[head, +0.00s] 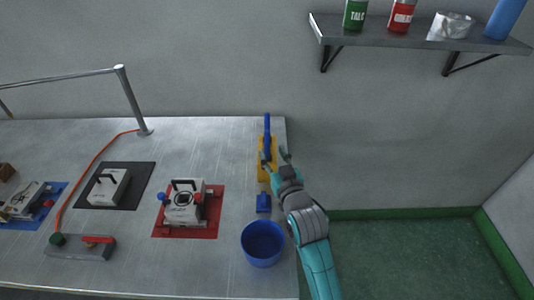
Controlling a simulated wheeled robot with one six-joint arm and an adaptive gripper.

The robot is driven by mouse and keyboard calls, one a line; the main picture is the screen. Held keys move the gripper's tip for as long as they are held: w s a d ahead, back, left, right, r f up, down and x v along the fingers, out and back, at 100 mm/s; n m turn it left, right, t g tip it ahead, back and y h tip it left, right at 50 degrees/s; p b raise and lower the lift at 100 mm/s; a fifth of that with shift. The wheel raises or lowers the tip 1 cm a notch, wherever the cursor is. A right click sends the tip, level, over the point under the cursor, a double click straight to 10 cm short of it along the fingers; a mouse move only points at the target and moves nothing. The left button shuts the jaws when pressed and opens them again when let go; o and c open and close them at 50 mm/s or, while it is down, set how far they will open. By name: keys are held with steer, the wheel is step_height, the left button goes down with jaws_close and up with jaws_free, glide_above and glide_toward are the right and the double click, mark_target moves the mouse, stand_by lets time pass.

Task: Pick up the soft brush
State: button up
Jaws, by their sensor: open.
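A slim blue handle (267,127), which may be the soft brush, shows at the right end of the metal table, at the far end of a yellow piece (264,172). The bristles cannot be made out. My gripper (275,156) is open at the table's right edge, with its fingers pointing away from the camera. The fingers are beside and partly over the yellow piece, just nearer than the blue handle. Whether they touch anything cannot be told. A small blue block (263,203) lies nearer, below the yellow piece.
A blue bucket (262,244) stands at the front right of the table (215,270). Left of it are a mould on a red mat (217,228), another on a black mat (139,173), and a grey control box (80,247). A wall shelf (415,37) holds cans above right.

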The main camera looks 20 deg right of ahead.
mark_target(268, 148)
steer(key=w, duration=0.5)
steer(key=shift+a+f, duration=0.15)
steer(key=shift+c, duration=0.2)
steer(key=shift+s, duration=0.1)
jaws_close()
